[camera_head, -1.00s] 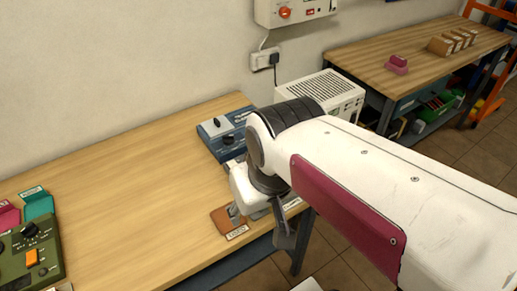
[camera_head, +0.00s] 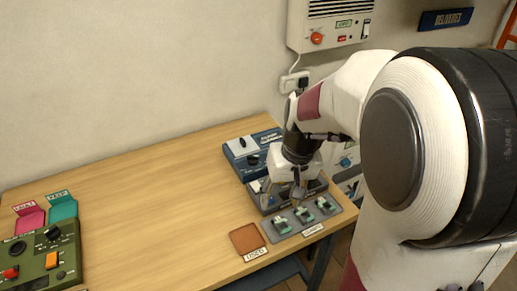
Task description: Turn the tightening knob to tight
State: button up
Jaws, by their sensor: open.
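My gripper (camera_head: 285,196) hangs at the right end of the wooden bench, its fingers pointing down and apart. It is over the lower grey-blue unit (camera_head: 316,186) and close to the back of a grey tray. It holds nothing that I can see. The blue device (camera_head: 236,150) behind it has black knobs, one at the upper left (camera_head: 243,142) and one at the lower middle (camera_head: 254,160). Their labels are too small to read, so I cannot tell which is the tightening knob. My gripper and wrist hide part of the lower unit and the device's right side.
The grey tray (camera_head: 329,217) holds several pale green pieces. A brown pad (camera_head: 247,239) labelled USED lies left of it. A green panel (camera_head: 38,262) with knobs and pink and teal holders stand far left. The bench middle (camera_head: 150,200) is clear. A wall unit (camera_head: 335,30) hangs behind.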

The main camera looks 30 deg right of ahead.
jog(key=w+d+f+n+t, duration=0.1)
jog(key=w+d+f, duration=0.2)
jog(key=w+d, duration=0.3)
jog(key=w+d+f+n+t, duration=0.1)
jog(key=w+d+f+n, duration=0.1)
jog(key=w+d, duration=0.3)
jog(key=w, duration=0.4)
jog(key=shift+d+f+t+h, duration=0.3)
jog(key=shift+d+f, duration=0.1)
jog(key=shift+f, duration=0.15)
jog(key=shift+x, duration=3.75)
jog(key=c, duration=1.1)
